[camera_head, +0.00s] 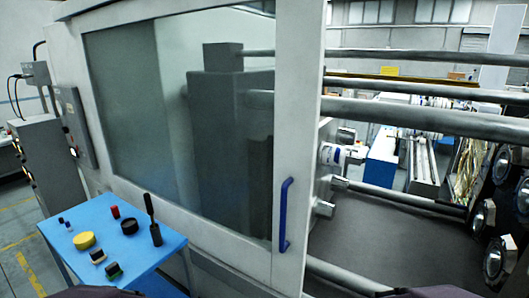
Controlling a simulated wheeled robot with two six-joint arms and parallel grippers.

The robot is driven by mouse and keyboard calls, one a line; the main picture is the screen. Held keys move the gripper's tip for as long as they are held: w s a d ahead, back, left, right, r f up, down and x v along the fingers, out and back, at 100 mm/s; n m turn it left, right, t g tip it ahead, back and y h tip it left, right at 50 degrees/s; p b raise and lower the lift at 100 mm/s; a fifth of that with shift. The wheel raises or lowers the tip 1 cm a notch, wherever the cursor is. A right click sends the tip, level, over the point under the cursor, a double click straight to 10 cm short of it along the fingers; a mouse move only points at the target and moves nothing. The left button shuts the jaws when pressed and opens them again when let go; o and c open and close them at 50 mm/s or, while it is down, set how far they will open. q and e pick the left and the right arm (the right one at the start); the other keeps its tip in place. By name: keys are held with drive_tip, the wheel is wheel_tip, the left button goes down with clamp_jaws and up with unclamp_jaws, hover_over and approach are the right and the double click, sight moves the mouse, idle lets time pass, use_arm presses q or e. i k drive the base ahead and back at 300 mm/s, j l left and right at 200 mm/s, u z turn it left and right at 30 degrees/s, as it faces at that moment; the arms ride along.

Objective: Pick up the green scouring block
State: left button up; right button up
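The green scouring block (114,272) is a small dark block with a green layer low on its side. It lies near the front edge of the blue-topped table (160,248) at lower left in the head view. A similar dark block with a pale side (97,257) lies just behind it and to its left, close by. Neither of my grippers shows in the head view; only dark parts at the bottom edge may be mine.
The table also holds a yellow round tin (84,240), a black round piece (129,226), a red cylinder (115,212), small blue pieces (68,226) and an upright black-handled tool (152,220). A large machine with a windowed door (300,150) and blue handle (285,215) stands right behind.

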sight(114, 270)
drive_tip(key=u, duration=1.4)
drive_tip(key=z, duration=2.95)
drive_tip(key=u, duration=2.95)
drive_tip(key=i+j+z, duration=0.2)
drive_tip(key=k+l, duration=0.05)
